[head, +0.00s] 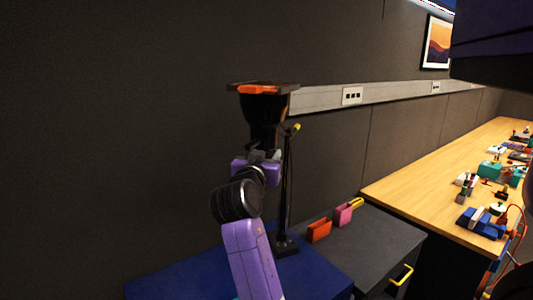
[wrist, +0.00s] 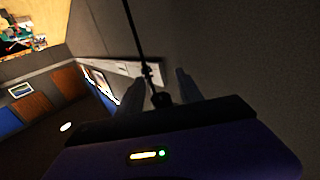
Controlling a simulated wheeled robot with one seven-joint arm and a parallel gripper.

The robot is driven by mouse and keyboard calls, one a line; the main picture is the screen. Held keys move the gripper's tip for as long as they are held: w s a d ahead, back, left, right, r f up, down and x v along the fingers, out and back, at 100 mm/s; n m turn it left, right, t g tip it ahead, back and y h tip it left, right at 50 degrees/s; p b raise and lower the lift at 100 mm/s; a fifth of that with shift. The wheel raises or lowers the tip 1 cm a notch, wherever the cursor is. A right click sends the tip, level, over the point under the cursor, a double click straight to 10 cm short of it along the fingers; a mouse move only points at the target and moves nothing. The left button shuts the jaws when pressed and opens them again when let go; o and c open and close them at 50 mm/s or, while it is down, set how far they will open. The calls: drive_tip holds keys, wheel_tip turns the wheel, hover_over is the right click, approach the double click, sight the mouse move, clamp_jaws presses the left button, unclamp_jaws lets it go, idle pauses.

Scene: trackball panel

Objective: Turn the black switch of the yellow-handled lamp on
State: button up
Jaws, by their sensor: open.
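The lamp is a slim black pole (head: 284,195) on a black foot (head: 287,247), with a yellow part (head: 295,129) near its top. A dark flared shape (head: 266,112) with an orange strip stands up left of the pole; I cannot tell what it belongs to. My gripper (head: 263,154) is just below this shape, left of the pole in the picture. In the wrist view my gripper (wrist: 158,80) is open, its grey fingers apart. A thin dark rod (wrist: 136,38) with a dark lump (wrist: 162,99) shows between them; contact is unclear. I cannot make out the black switch.
An orange block (head: 319,230) and a pink block (head: 344,215) lie on the dark cabinet (head: 385,240), which has a yellow pull (head: 402,275). A wooden bench (head: 425,180) with several gadgets is at right. A dark wall with a socket rail (head: 385,93) stands behind.

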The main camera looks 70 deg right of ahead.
drive_tip(key=shift+d, duration=0.15)
clamp_jaws()
drive_tip(key=shift+f+m+g+b, duration=0.1)
drive_tip(key=shift+m+g+b, duration=0.2)
drive_tip(key=shift+g+b, duration=0.25)
drive_tip(key=shift+s+a+m+g+y+b, duration=0.15)
drive_tip(key=shift+s+m+g+y+b, duration=0.3)
drive_tip(key=shift+m+g+y+b, duration=1.15)
drive_tip(key=shift+s+a+m+g+y+b, duration=0.2)
drive_tip(key=shift+s+m+g+y+b, duration=0.35)
drive_tip(key=shift+m+g+b, duration=2.2)
drive_tip(key=shift+s+a+m+g+y+b, duration=0.3)
drive_tip(key=shift+m+g+y, duration=0.9)
drive_tip(key=shift+g, duration=2.3)
drive_tip(key=shift+s+d+m, duration=0.1)
drive_tip(key=shift+s+m, duration=0.05)
drive_tip(key=shift+m, duration=0.1)
